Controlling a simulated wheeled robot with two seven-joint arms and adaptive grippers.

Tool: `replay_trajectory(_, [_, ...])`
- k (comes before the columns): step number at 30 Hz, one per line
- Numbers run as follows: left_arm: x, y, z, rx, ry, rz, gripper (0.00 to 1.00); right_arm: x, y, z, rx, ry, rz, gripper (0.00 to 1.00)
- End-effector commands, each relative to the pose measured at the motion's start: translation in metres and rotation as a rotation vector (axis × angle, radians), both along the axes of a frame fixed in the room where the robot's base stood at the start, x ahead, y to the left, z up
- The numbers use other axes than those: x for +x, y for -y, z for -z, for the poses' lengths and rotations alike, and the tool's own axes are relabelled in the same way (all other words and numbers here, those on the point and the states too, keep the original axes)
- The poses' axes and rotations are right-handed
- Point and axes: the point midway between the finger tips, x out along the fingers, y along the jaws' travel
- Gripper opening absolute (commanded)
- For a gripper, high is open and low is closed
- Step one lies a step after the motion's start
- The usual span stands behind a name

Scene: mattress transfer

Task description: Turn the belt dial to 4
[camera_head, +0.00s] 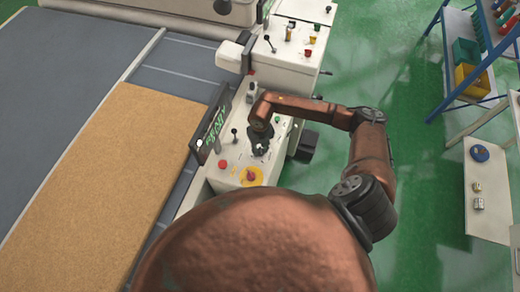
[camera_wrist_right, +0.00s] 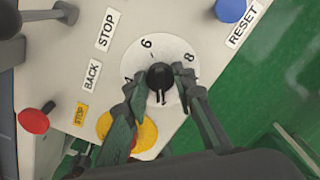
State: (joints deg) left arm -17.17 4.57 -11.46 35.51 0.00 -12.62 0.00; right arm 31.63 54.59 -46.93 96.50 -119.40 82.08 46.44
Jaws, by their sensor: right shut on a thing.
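The belt dial is a black knob (camera_wrist_right: 160,76) on a round white plate (camera_wrist_right: 150,48) in the right wrist view. The numbers 6 and 8 are readable on the plate; another mark at the left is partly hidden by a finger. My right gripper (camera_wrist_right: 162,80) has its fingers on both sides of the knob and is shut on it. I cannot tell for sure which number the knob points to. In the head view my right gripper (camera_head: 260,143) is over the control panel (camera_head: 229,178) and hides the dial. My left gripper is not in view.
A red knob (camera_wrist_right: 33,121), a blue button (camera_wrist_right: 230,9) and a yellow disc (camera_wrist_right: 147,136) surround the dial. Levers stand on the panel. A tan mattress (camera_head: 115,170) lies on the grey belt at the left. Green floor (camera_head: 420,190) is open at the right, before a blue rack.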

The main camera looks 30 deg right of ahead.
Motion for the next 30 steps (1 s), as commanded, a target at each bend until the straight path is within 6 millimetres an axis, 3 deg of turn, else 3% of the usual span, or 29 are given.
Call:
replay_trajectory(7, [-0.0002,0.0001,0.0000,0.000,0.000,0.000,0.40,0.0001,0.0005,-0.0003,-0.001,0.000,0.000,0.00])
replay_trajectory(19, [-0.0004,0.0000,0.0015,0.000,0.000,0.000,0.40,0.0004,0.0001,-0.0002,0.001,0.001,0.083,0.00])
replay_trajectory(30, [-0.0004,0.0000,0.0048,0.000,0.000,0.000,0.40,0.0009,0.0013,-0.0008,0.000,0.001,0.385,0.00])
